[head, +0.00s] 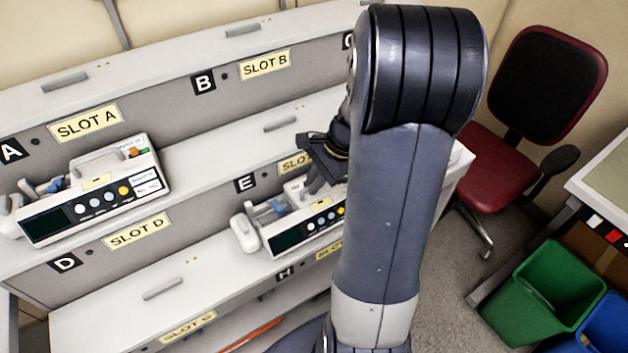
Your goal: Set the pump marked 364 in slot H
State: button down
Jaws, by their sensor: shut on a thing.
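A white pump (285,232) with a dark screen and a row of coloured buttons shows in the middle, partly hidden behind my arm. My gripper (322,180) is shut on its top from above; the fingertips are partly hidden. The pump shows below the E tag (246,184) and above the H tag (285,274). I cannot tell whether it rests on the shelf or hangs just above it. Slot H's yellow label (327,252) is mostly covered by the pump and my arm. No number 364 is legible on the pump.
Another white pump (100,195) sits at slot A on the left. Slot B (265,65) looks empty, as does the visible shelf by slot D (135,231). A red chair (490,165), a green bin (535,295) and a blue bin (607,325) stand at right.

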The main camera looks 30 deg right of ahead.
jog(key=shift+f+b, duration=0.4)
jog(key=shift+f, duration=0.25)
dwell(0.9)
jog(key=c, duration=1.4)
grip_release()
jog(key=shift+f, duration=0.1)
jog(key=v, duration=1.1)
jog(key=x, duration=1.1)
jog(key=shift+r, duration=0.25)
jog(key=shift+d, duration=0.1)
